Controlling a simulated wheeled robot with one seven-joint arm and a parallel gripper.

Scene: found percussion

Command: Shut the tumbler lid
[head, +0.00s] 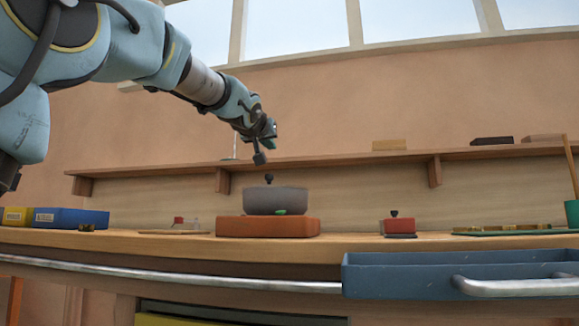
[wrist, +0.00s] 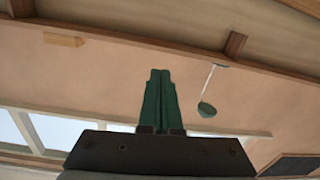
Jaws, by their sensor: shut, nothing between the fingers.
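A grey round vessel (head: 276,201) with a dark knob (head: 269,178) on top stands on a flat orange-red base (head: 267,226) on the counter. It may be the tumbler; I cannot tell where its lid ends or whether the lid is open. A small green part (head: 281,212) shows at its front. My gripper (head: 260,157) is in the air above the knob in the head view, apart from it. In the wrist view my gripper's green fingers (wrist: 160,75) are together and empty, with the wall behind them. The vessel is out of the wrist view.
A small red box (head: 401,225) with a black knob sits to the right. A blue open drawer (head: 450,275) juts out at the front right. A wall shelf (head: 330,160) runs behind. Blue and yellow boxes (head: 70,218) stand at the left.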

